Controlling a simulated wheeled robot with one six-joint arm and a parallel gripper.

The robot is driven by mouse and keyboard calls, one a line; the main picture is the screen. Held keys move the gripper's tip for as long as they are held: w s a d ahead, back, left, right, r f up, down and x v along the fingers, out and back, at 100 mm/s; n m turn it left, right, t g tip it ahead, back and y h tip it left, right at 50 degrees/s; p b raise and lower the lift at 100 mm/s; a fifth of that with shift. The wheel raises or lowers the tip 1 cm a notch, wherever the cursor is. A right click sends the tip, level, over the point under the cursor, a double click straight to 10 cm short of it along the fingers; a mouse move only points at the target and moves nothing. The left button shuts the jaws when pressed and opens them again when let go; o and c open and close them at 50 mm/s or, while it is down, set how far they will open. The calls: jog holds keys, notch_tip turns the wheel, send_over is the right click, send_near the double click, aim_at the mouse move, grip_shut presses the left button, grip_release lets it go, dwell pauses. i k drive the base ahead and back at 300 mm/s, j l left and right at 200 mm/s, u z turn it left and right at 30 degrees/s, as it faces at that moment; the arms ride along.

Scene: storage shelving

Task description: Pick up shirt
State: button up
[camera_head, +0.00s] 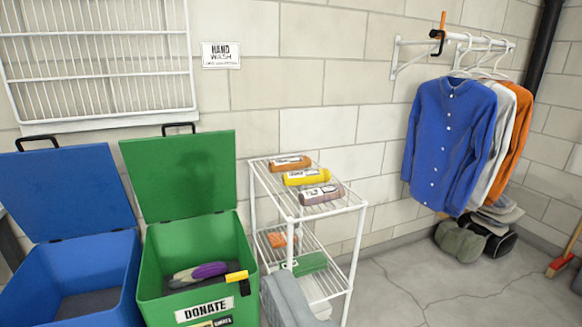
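Several shirts hang at the right from a white wall rack. The blue shirt (450,135) is in front, with long sleeves and a row of white buttons. A white or light grey shirt (497,150) hangs behind it, and an orange shirt (519,135) is farthest right; both are partly hidden. White hangers (470,62) hold them up, clear of the floor. I cannot see my gripper's fingers. A grey shape (285,300) is cut off at the bottom centre; I cannot tell whether it is part of me.
A white wire shelf (345,207) with bottles stands left of the shirts. Open green (160,268) and blue (125,262) bins stand farther left. An orange-handled thing (442,24) is at the rack's left end. Bags (460,243) lie under the shirts. The floor (410,290) in front is clear.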

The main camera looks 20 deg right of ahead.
aim_at(296, 162)
jog(key=i+l, duration=1.75)
jog(key=l, duration=0.15)
